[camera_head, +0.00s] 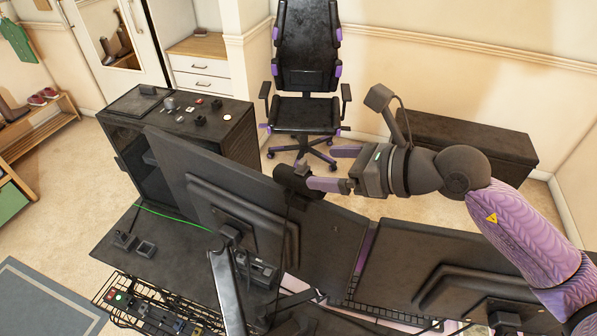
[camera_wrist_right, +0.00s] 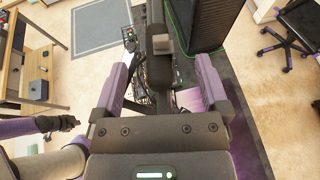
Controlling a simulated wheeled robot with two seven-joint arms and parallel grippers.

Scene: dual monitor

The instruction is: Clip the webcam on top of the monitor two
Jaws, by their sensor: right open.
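The webcam (camera_head: 296,180) is a dark, rounded body at the upper right edge of the left monitor (camera_head: 215,200), with a thin cable hanging down behind it. The right monitor (camera_head: 430,265) is also seen from behind; I cannot tell which is monitor two. My right gripper (camera_head: 336,168) is open beside the webcam, its lower fingertip close to it. In the right wrist view the webcam (camera_wrist_right: 160,45) lies ahead between the spread fingers. Whether it is clipped or touching a finger is unclear. My left gripper (camera_wrist_right: 66,123) appears small at the left of the right wrist view.
A black desk (camera_head: 120,255) carries small items and a cable tray (camera_head: 150,305). A black cabinet (camera_head: 230,140) stands behind the left monitor. An office chair (camera_head: 305,85) and a dark bench (camera_head: 465,140) stand at the back, with open carpet between.

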